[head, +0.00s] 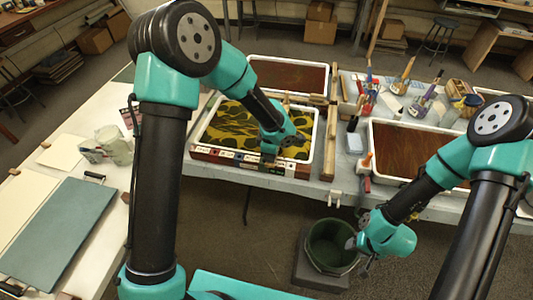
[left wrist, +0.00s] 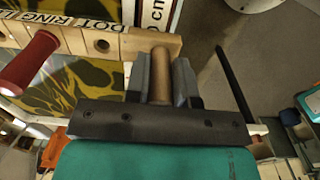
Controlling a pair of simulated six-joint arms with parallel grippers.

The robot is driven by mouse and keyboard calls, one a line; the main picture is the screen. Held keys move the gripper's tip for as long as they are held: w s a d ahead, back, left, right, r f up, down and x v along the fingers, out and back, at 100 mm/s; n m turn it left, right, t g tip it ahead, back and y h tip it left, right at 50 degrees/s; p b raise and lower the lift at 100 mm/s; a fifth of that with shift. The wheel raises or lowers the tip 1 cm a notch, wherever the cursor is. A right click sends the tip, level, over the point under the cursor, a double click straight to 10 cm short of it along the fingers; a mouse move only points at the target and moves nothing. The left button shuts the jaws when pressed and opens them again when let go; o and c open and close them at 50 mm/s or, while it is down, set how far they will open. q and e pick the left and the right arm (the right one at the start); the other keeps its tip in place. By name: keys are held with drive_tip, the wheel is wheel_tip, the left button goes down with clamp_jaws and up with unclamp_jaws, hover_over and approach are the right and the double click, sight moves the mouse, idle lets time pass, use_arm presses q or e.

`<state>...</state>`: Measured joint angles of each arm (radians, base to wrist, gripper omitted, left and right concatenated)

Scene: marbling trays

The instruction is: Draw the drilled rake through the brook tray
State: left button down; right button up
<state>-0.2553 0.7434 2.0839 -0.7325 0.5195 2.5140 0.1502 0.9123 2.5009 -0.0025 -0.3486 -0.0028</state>
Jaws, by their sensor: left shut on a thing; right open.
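My left gripper (head: 272,152) is over the near right part of a white-rimmed tray (head: 200,132) with an olive-yellow and dark pattern. No readable label shows which tray is the brook tray. In the left wrist view the gripper (left wrist: 161,80) is shut on a brown round wooden handle (left wrist: 160,88). Its far end meets a pale wooden bar (left wrist: 125,45) with drilled holes and labels reading DOT and RING. I cannot tell whether handle and bar are joined as the drilled rake. My right gripper (head: 362,243) is open and empty beside the green bucket.
Two reddish-brown trays, one behind (head: 290,75) and one at the right (head: 400,150), flank wooden strips (head: 332,125). Brushes and bottles (head: 410,90) crowd the right table. A bucket (head: 330,245) stands below the front edge.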

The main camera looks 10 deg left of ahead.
use_arm(q)
drive_tip(key=shift+d, duration=5.95)
drive_tip(key=shift+w+a+r, duration=0.1)
drive_tip(key=shift+r, duration=2.4)
drive_tip(key=shift+r, duration=2)
